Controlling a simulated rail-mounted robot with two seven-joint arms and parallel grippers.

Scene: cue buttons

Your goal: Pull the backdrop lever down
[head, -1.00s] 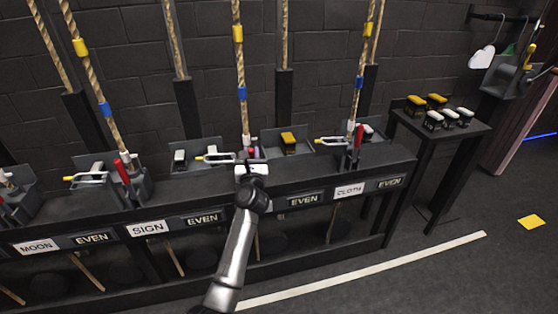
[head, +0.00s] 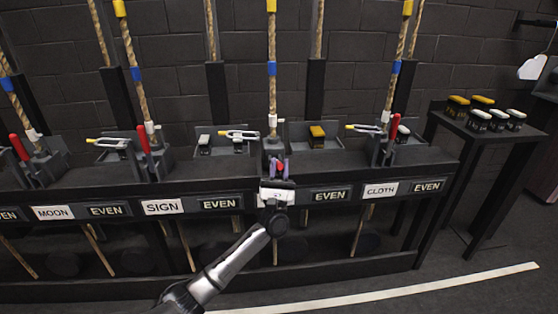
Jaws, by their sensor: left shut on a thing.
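My left gripper (head: 278,170) is at the middle lever station, between the SIGN and CLOTH plates. It is shut on a lever with a red handle (head: 280,168), of which only a small part shows between the fingers. The handle sits low and toward me at the front edge of the rail, unlike the upright red levers on its left and right. The name plate below this lever is hidden behind my gripper, so I cannot read it. A rope (head: 272,92) with yellow and blue bands rises behind it. My right gripper is not in view.
Upright red levers stand at SIGN (head: 143,140), CLOTH (head: 394,126) and far left (head: 19,148). A locking bar with a yellow tip (head: 240,134) lies just left of the held lever. A side table (head: 455,121) with several blocks stands at right.

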